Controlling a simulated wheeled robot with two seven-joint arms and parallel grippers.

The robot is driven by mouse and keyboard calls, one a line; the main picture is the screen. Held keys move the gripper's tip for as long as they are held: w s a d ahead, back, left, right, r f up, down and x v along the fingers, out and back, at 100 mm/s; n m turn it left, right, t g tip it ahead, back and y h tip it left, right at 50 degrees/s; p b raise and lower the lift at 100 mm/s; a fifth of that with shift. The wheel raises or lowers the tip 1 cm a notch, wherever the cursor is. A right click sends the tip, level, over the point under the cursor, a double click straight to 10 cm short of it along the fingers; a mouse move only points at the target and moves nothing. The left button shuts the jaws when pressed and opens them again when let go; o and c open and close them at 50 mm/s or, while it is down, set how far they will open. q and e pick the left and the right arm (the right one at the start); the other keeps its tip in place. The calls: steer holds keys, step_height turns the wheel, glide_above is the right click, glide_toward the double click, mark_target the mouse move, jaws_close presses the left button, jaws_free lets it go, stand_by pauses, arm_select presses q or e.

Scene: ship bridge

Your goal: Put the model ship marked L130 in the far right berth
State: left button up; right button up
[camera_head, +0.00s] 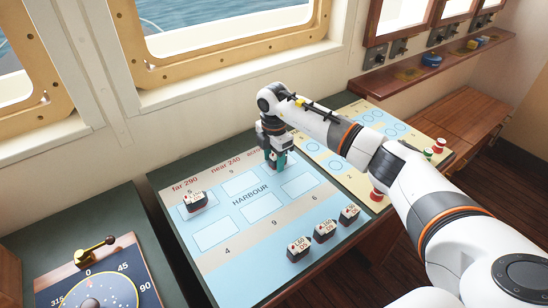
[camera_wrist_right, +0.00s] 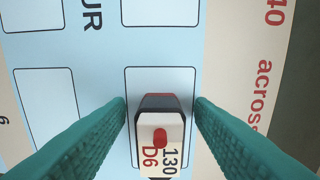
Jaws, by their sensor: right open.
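The model ship marked 130 and D6 (camera_wrist_right: 158,128), with a white top, dark hull and red funnel, shows between my right gripper's fingers in the right wrist view. It stands over an outlined berth (camera_wrist_right: 160,76) beside the "across" strip, the far right berth of the harbour board (camera_head: 222,262). Part of its label is cut off. My right gripper (camera_head: 277,160) is open, with green fingers on either side of the ship and narrow gaps showing (camera_wrist_right: 160,104). In the head view, the gripper hides this ship and most of the berth. My left gripper is out of view.
Another ship (camera_head: 194,202) stands in the far left berth. Three ships (camera_head: 299,249) (camera_head: 324,231) (camera_head: 349,214) stand along the board's near edge. The other outlined berths are empty. A yellow board (camera_head: 345,172) lies to the right, with red and green pieces (camera_head: 438,146).

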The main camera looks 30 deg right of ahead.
mark_target(274, 155)
steer(key=shift+r, duration=0.45)
step_height(274, 155, up, 11)
steer(key=b, duration=0.2)
steer(key=shift+r, duration=0.2)
